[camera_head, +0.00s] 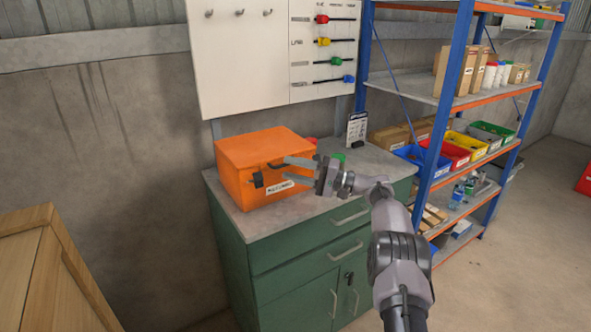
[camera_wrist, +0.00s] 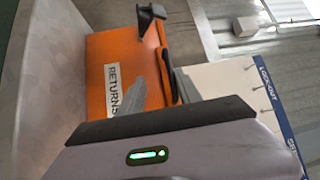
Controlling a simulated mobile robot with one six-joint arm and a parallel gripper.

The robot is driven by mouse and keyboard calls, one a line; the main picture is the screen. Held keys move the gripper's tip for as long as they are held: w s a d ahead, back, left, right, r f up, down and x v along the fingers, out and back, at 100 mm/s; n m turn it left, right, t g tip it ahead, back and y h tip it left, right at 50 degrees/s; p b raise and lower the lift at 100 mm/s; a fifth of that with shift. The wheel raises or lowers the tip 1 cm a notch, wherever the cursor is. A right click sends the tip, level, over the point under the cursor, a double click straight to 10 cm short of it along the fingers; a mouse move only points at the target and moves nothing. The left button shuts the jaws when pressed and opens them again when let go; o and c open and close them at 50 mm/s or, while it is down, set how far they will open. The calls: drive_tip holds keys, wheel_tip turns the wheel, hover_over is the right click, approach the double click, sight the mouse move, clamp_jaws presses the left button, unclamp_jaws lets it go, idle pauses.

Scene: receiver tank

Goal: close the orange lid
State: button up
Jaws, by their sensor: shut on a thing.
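The orange box (camera_head: 238,190) stands on the cabinet's worktop, and its orange lid (camera_head: 262,147) appears to lie flat over the top. Its front has a white RETURNS label (camera_wrist: 112,88), a dark bar (camera_wrist: 172,77) along the lid's edge and a black block (camera_wrist: 150,17). My gripper (camera_head: 286,168) reaches in from the right at the lid's front edge, one finger higher than the other. It is shut on the front edge of the lid; the exact contact is hard to see. The interior of the box is hidden.
The grey worktop (camera_head: 372,163) has a small sign (camera_head: 356,129) and a green item (camera_head: 338,157) behind my wrist. A white tool board (camera_head: 245,60) hangs behind. A blue shelf rack (camera_head: 447,100) stands right; a wooden crate (camera_head: 45,265) stands at lower left.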

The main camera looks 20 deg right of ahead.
drive_tip(key=p+v, duration=0.3)
drive_tip(key=v, duration=1.4)
drive_tip(key=shift+d, duration=0.15)
drive_tip(key=shift+s+f, duration=0.1)
